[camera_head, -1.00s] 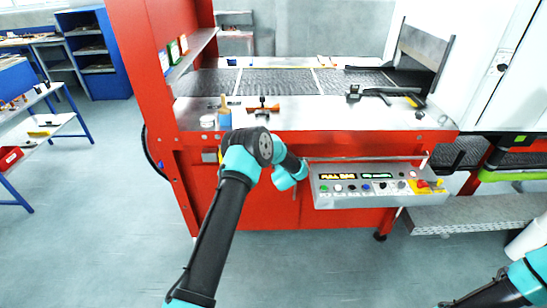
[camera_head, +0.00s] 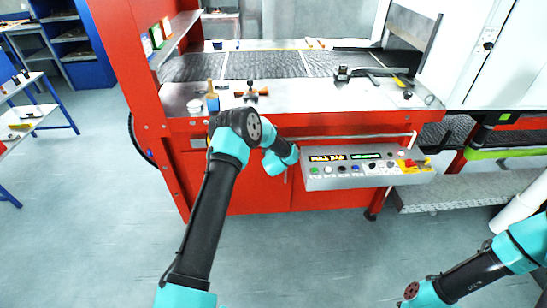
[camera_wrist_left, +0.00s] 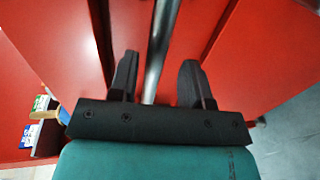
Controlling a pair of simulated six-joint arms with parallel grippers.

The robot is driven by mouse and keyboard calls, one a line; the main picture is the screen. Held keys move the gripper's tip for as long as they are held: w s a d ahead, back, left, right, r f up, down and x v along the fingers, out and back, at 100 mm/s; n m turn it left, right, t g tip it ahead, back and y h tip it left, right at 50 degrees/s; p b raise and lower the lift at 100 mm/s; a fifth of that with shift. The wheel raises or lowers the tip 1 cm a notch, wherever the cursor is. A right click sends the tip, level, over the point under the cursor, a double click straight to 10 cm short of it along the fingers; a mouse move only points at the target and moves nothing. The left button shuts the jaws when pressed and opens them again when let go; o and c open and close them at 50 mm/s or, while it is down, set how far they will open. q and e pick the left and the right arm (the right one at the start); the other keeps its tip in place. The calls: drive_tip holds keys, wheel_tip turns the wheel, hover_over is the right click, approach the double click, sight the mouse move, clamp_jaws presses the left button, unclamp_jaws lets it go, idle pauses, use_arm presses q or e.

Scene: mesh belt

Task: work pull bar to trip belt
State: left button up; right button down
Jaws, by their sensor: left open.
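The pull bar is a thin metal rail along the red front of the belt machine, above the control panel; its right part (camera_head: 385,136) shows in the head view. In the left wrist view the bar (camera_wrist_left: 161,45) runs between the two dark fingers of my left gripper (camera_wrist_left: 158,85). The fingers are open, with a gap on the bar's right side. In the head view my left wrist hides the left gripper. The mesh belt (camera_head: 268,65) lies behind the metal ledge. My right gripper is out of view.
The control panel (camera_head: 365,175), with a lit display, several buttons and a red-yellow switch, juts out just below the bar. A metal step (camera_head: 470,192) is at the right. Floor is clear in front.

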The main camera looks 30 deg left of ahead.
use_arm(q)
drive_tip(key=v, duration=1.6)
drive_tip(key=shift+f, duration=0.1)
drive_tip(key=s+d+f+m+g+h, duration=0.2)
drive_tip(key=s+d+f+m+h, duration=0.15)
drive_tip(key=s+f+m, duration=0.2)
drive_tip(key=s+d+f+m+g+h, duration=0.3)
drive_tip(key=s+f+m+h, duration=0.15)
drive_tip(key=s+m, duration=0.2)
drive_tip(key=s+d+f+m+g+h, duration=0.2)
drive_tip(key=s+m+g, duration=0.2)
drive_tip(key=s, duration=0.6)
drive_tip(key=s+d+f+m+g+h, duration=0.1)
drive_tip(key=s+d+m+g, duration=0.2)
drive_tip(key=s+m, duration=0.3)
drive_tip(key=s, duration=0.4)
drive_tip(key=shift+s+d+f+g+h, duration=0.2)
drive_tip(key=shift+s+f+g+h, duration=0.1)
drive_tip(key=shift+f+g+h, duration=0.1)
